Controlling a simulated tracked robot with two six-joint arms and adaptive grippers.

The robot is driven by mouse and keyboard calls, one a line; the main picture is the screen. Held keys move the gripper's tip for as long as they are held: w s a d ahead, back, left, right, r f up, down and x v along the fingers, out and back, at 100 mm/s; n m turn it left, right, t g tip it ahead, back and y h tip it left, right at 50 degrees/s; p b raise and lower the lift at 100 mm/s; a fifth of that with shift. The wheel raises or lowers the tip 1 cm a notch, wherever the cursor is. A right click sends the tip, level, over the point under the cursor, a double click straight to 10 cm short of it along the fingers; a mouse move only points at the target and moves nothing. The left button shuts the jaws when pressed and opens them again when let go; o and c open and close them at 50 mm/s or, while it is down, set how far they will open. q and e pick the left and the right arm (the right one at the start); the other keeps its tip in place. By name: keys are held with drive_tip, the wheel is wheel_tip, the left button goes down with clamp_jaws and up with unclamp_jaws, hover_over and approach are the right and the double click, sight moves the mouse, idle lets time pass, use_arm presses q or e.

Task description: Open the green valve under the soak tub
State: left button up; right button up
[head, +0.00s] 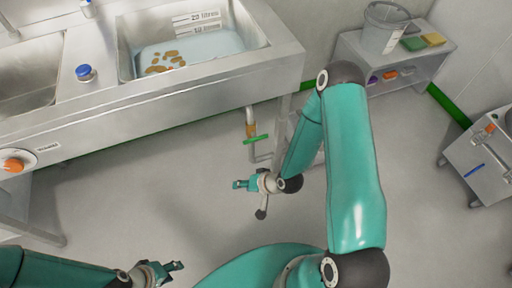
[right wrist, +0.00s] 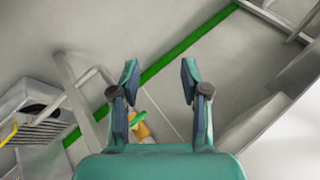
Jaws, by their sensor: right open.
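The soak tub (head: 268,45) is a steel basin holding water and several brown pieces. Beneath it a pipe carries a brass valve (head: 250,129) with a green handle (head: 257,139), which lies across the pipe. My right gripper (head: 239,184) is open and empty, below the handle in the head view and apart from it. In the right wrist view its two fingers (right wrist: 159,76) are spread; the green handle (right wrist: 135,120) and brass body (right wrist: 141,131) show partly hidden behind the left finger. My left gripper (head: 174,267) is at the bottom left, far from the valve; its jaw gap is unclear.
The tub's steel leg (head: 283,118) stands just right of the valve. A low bench (head: 350,48) with a clear bucket (head: 384,27) is at the back right. A grey cabinet (head: 478,160) is at the far right. The floor (head: 150,190) before the sink is clear.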

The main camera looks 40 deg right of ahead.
drive_tip(key=w+d+f+m+t+b, duration=0.45)
drive_tip(key=d+f+b, duration=0.2)
drive_tip(key=d, duration=0.25)
drive_tip(key=m+t+h+b, duration=0.1)
drive_tip(key=m+t+b, duration=0.4)
drive_tip(key=t+b, duration=0.2)
approach(256, 138)
drive_tip(key=w, duration=0.3)
drive_tip(key=w+a+b, duration=0.1)
drive_tip(key=w, duration=0.6)
drive_tip(key=shift+a+f+b, duration=0.3)
drive_tip(key=shift+a+f, duration=0.05)
drive_tip(key=shift+a, duration=0.05)
use_arm(q)
wheel_tip(256, 138, down, 18)
drive_tip(key=shift+f, duration=0.15)
